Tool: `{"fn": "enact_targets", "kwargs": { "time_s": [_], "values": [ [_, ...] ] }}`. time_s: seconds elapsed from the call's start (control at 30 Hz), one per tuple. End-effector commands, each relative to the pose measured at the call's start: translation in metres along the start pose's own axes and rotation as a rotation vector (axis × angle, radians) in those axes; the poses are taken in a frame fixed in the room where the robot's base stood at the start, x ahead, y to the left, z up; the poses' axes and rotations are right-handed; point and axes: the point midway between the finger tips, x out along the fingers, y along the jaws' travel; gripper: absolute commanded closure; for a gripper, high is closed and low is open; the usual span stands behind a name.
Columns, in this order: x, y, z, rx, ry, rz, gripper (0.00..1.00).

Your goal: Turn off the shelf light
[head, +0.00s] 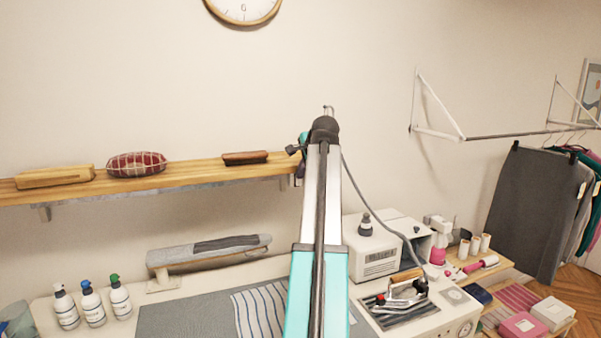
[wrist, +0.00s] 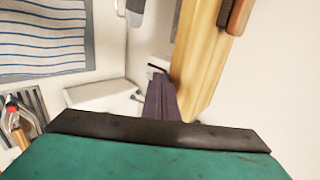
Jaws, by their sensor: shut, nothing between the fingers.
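The wooden shelf (head: 200,172) runs along the wall on the left in the head view. Its right end is beside my arm. In the wrist view the shelf (wrist: 194,62) runs down from the top. A small pale box with a dark face (wrist: 154,70), perhaps the light's switch, shows by the shelf's end. My gripper's dark fingers (wrist: 161,100) are shut and empty, just below this box in the picture. I cannot tell whether they touch it. In the head view my arm mostly hides the gripper. No clear glow shows under the shelf, and the lamp's state is unclear.
A brush (head: 245,157), a red checked cushion (head: 137,164) and a wooden block (head: 55,177) lie on the shelf. Below stand several bottles (head: 92,304), a sleeve board (head: 208,250) and a white machine (head: 372,250) with a cable.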

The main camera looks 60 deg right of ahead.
Motion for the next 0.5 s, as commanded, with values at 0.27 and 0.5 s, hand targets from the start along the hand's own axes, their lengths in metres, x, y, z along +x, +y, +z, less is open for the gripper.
{"fn": "enact_targets", "kwargs": {
  "time_s": [0.27, 0.5],
  "values": [
    [-0.002, 0.0, -0.007, 0.005, 0.004, 0.0, 1.0],
    [-0.009, -0.007, -0.01, 0.007, 0.008, -0.003, 1.0]
  ]
}}
